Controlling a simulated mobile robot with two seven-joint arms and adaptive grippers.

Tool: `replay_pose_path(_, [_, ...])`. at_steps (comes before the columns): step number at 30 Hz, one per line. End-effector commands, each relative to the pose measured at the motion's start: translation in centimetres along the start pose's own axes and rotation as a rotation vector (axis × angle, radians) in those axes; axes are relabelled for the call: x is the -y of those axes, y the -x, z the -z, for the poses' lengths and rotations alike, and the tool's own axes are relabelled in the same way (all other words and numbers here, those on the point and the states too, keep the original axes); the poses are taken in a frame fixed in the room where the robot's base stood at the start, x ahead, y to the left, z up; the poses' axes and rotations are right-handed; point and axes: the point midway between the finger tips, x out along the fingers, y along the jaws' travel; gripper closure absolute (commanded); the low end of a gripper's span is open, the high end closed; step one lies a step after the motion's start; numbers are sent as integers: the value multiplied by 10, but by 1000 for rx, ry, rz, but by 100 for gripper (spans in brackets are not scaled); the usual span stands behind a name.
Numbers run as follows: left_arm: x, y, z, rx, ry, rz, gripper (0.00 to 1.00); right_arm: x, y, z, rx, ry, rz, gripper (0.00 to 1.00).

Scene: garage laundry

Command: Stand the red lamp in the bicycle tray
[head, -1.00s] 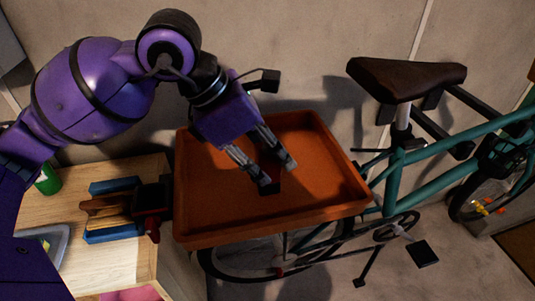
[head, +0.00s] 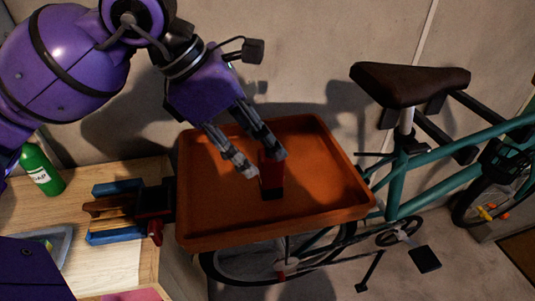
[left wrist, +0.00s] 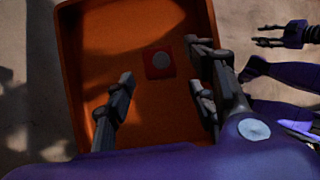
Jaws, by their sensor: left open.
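The red lamp (head: 271,178) stands upright on the floor of the orange-brown bicycle tray (head: 330,206), near its middle, with its dark base down. In the left wrist view the lamp (left wrist: 160,64) shows from above as a red square with a grey disc. The tray (left wrist: 72,45) surrounds it there. My left gripper (head: 263,163) is open above the tray, and one finger overlaps the lamp's top in the head view. My right gripper (left wrist: 270,34) shows at the far right, open and empty.
A workbench (head: 110,268) stands left of the tray, with a green bottle (head: 40,168), a vise (head: 130,212) and a grey tray on it. The teal bicycle (head: 430,180) with its dark saddle (head: 408,82) is on the right. A wall is behind.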

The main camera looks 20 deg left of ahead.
Motion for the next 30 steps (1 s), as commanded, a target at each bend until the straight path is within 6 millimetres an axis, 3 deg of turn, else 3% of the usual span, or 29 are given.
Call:
replay_pose_path(3, [-1,26,0,-1,0,-5,49,0,-1,1,-2,0,0,60])
replay_pose_path(10, [-1,58,0,0,1,-2,49,1,-4,6,-11,1,2,60])
replay_pose_path(30, [0,68,-2,2,-2,-3,49,0,1,4,-5,0,0,60])
